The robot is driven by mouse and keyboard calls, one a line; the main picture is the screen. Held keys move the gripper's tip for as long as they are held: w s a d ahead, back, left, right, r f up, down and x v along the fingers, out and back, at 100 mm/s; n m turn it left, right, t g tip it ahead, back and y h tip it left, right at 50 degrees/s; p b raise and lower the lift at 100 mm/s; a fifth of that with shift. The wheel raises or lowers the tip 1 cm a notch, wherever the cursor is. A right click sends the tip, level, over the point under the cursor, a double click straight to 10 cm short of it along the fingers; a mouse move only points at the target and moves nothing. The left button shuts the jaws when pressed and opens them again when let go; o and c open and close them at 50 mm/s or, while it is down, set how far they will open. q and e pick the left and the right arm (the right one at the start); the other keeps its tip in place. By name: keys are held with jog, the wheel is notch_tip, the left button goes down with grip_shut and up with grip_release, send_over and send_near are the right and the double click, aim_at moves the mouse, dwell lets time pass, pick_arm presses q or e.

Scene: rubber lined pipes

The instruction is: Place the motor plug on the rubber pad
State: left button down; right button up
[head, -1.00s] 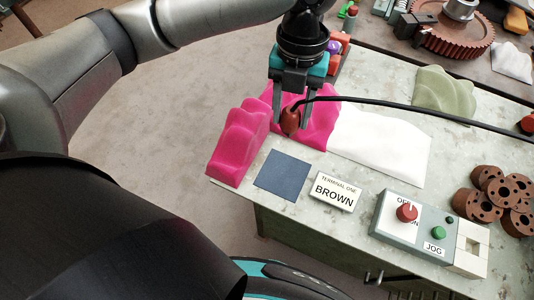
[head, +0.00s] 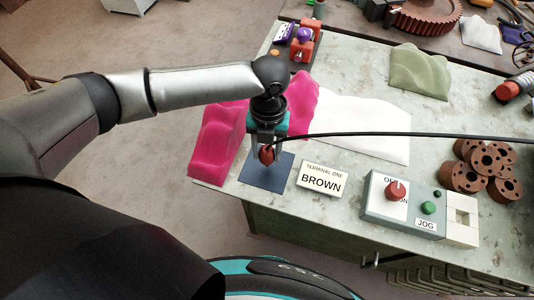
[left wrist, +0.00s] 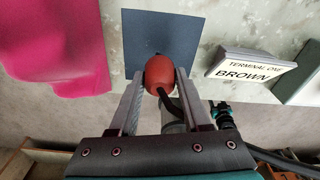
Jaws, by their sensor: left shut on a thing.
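The motor plug (head: 267,154) is a red-brown rounded plug on a black cable. My left gripper (head: 266,150) is shut on it, and the plug (left wrist: 163,71) shows between the two fingers in the left wrist view. The rubber pad (head: 266,180) is a flat dark blue square near the table's front left edge. The plug is over the pad's upper part in the head view. In the left wrist view it overlaps the lower part of the pad (left wrist: 160,35). I cannot tell whether the plug touches the pad. My right gripper is not in view.
Pink wavy blocks (head: 217,145) stand left of and behind the pad. A sign reading "TERMINAL ONE BROWN" (head: 322,179) stands right of it. Further right are a control box (head: 400,205) and brown perforated cylinders (head: 480,165). The black cable (head: 400,134) runs off right across the table.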

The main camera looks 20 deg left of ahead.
pick_arm(q)
jog(key=shift+f, duration=1.15)
jog(key=shift+f, duration=0.15)
jog(key=shift+c, duration=1.8)
grip_release()
jog(key=r, duration=0.4)
jog(key=w+r, duration=0.1)
jog(key=r, duration=0.3)
jog(key=r+p, duration=0.1)
jog(key=r, duration=0.3)
jog(key=shift+w+a+r, duration=0.1)
jog(key=shift+w+r, duration=0.05)
jog(key=shift+w, duration=0.05)
